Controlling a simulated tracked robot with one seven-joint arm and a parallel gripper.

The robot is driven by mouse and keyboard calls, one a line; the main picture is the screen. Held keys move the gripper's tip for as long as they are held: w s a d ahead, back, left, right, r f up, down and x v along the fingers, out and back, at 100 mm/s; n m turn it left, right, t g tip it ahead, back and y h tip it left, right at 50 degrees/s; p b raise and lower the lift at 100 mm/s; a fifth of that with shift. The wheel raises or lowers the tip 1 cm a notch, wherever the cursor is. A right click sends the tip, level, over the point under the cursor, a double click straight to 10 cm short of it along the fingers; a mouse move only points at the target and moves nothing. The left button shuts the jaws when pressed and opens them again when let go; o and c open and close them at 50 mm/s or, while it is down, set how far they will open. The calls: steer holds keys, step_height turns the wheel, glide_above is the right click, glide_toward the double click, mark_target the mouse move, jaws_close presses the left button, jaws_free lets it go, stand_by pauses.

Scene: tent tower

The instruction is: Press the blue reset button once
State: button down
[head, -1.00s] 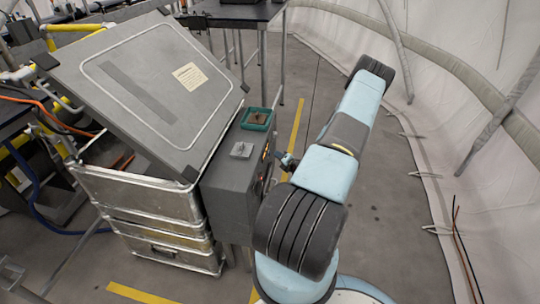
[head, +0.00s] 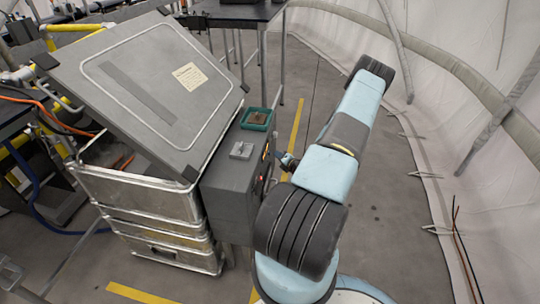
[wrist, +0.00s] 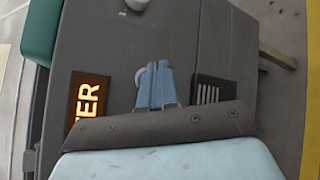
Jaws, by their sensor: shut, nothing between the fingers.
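A dark grey control box (head: 228,200) stands beside the metal cases, and its front face fills much of the wrist view (wrist: 185,40). My gripper (wrist: 154,66) has blue fingers, shut and empty, with the tips close to that face. It shows small beside the box in the head view (head: 284,158). A pale round part (wrist: 140,77) on the face is partly hidden behind the fingers. Another pale round knob (wrist: 138,4) sits at the top edge. I cannot make out a blue button; the fingers cover part of the face. Contact cannot be told.
A lit orange sign (wrist: 87,103) ending in "ER" and a slotted vent (wrist: 210,94) flank the gripper. A green tray (head: 256,119) sits on the box. Metal cases with a tilted grey lid (head: 150,85) stand left. Floor is free to the right.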

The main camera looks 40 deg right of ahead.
steer(key=shift+w+a, duration=0.1)
steer(key=shift+w, duration=0.05)
stand_by(0.5)
steer(key=shift+w+a+r, duration=0.1)
steer(key=shift+w+a, duration=0.1)
steer(key=shift+w+a, duration=0.3)
steer(key=shift+w, duration=0.05)
stand_by(1.0)
steer(key=shift+s+d, duration=0.6)
steer(key=shift+s, duration=0.05)
steer(key=shift+s, duration=0.1)
stand_by(0.4)
steer(key=s+d, duration=0.3)
steer(key=shift+s+d, duration=0.1)
steer(key=shift+s, duration=0.2)
stand_by(1.0)
